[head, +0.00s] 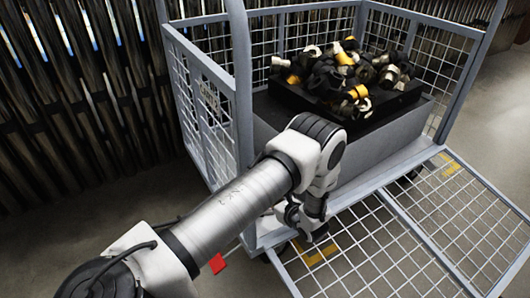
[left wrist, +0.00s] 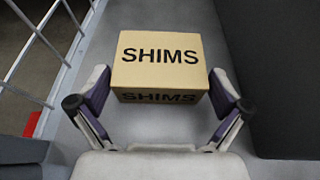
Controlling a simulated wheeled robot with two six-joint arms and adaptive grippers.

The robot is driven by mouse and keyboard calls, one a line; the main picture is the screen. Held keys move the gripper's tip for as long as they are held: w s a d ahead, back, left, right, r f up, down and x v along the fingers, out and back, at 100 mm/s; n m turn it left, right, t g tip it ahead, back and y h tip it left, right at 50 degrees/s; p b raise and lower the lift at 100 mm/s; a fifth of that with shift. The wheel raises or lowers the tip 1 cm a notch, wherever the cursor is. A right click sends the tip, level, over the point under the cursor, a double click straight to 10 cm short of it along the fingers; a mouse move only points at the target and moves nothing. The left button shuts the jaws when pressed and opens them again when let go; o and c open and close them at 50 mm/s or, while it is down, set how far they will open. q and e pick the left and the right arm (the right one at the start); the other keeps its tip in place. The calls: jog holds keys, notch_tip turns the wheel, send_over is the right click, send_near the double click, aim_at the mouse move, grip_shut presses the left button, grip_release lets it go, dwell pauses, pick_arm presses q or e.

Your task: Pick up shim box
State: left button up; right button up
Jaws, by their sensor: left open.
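The shim box (left wrist: 160,62) is a tan box with "SHIMS" in black on its top and front. In the left wrist view it sits on a grey floor between the fingers of my left gripper (left wrist: 160,97). The gripper is open, with one finger at each side of the box's near end. I cannot tell whether the fingers touch it. In the head view my left arm reaches down to the cage cart's front, its gripper (head: 305,218) low by the opening. The box does not show there. My right gripper is not in view.
The cage cart (head: 243,100) has mesh walls and an open mesh door (head: 430,235) folded down in front. Inside, a grey block with a black tray (head: 285,92) holds a pile of black, yellow and white parts. In the wrist view, a grey wall (left wrist: 265,70) stands close to the box's right.

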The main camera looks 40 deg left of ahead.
pick_arm(q)
jog(key=x, duration=0.3)
jog(key=shift+f+b, duration=0.25)
jog(key=shift+b, duration=0.15)
jog(key=shift+r, duration=0.1)
jog(key=c, duration=1)
